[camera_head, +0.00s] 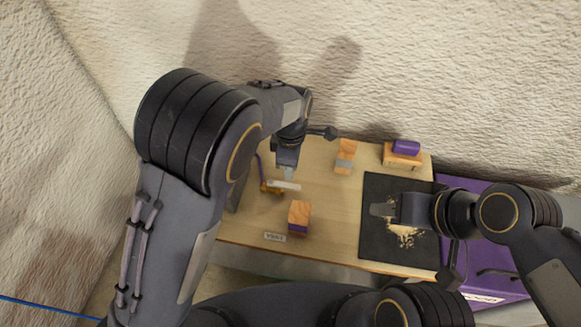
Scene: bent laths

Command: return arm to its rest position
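My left gripper (288,174) points down over the left part of the wooden table (335,215). A short pale strip (284,184) shows right at its fingertips, beside a small yellow-orange item (271,188). I cannot tell whether the strip is held or lies below the fingers. My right gripper (383,209) reaches in from the right over the black mat (378,245). Its finger gap is not clear, and I see nothing distinct in it. My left arm covers the table's left end.
A wood block with a purple base (299,215) stands near the front edge by a small label (275,237). Another wood block with a grey band (346,157) and a wood block with a purple top (403,153) stand at the back. Pale shavings (405,234) lie on the mat.

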